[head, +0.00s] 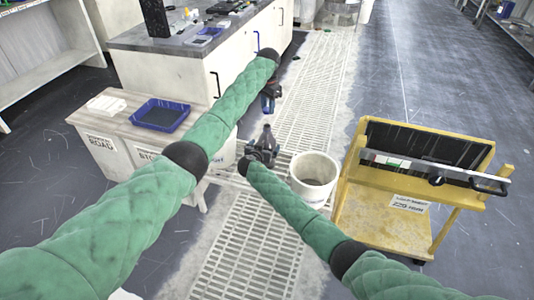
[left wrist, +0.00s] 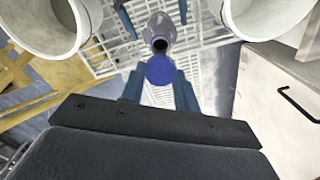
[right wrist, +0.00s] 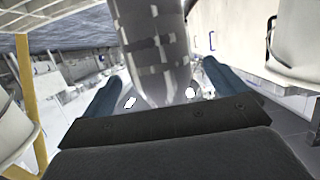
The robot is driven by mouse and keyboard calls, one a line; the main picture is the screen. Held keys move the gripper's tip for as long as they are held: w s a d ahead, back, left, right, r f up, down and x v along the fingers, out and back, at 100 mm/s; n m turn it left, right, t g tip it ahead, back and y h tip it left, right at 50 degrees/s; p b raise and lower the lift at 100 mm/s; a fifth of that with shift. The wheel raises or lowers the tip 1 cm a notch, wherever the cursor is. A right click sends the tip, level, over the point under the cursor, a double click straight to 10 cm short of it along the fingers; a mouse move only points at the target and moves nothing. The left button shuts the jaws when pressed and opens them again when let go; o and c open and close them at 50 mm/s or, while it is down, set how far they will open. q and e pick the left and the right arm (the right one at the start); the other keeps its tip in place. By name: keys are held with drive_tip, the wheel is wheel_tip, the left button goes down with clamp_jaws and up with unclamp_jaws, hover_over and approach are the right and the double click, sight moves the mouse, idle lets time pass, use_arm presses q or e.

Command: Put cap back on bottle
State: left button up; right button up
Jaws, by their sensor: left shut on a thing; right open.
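A blue cap (left wrist: 160,71) is held between the fingers of my left gripper (head: 268,104). A grey bottle (head: 266,137) is below the left gripper in the head view. The left wrist view looks down on its dark open mouth (left wrist: 160,44), apart from the cap. My right gripper (head: 259,155) is open, with its fingers on either side of the bottle. In the right wrist view the bottle body (right wrist: 155,45) fills the space between the fingers; whether they touch it is unclear. What supports the bottle is hidden.
A white bucket (head: 314,180) stands just right of the bottle, with a yellow cart (head: 385,215) beyond it. A low cabinet with a blue tray (head: 160,115) is at left. A worktop (head: 190,38) is behind. White grating (head: 262,245) covers the floor.

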drive_tip(key=shift+x, duration=1.85)
drive_tip(key=c, duration=1.5)
use_arm(q)
hover_over(267, 126)
drive_tip(key=shift+w+d+f, duration=0.1)
drive_tip(key=shift+w+f, duration=0.05)
drive_tip(key=shift+f, duration=2.35)
drive_tip(key=shift+f, duration=0.15)
drive_tip(key=shift+f, duration=0.75)
drive_tip(key=shift+f, duration=0.55)
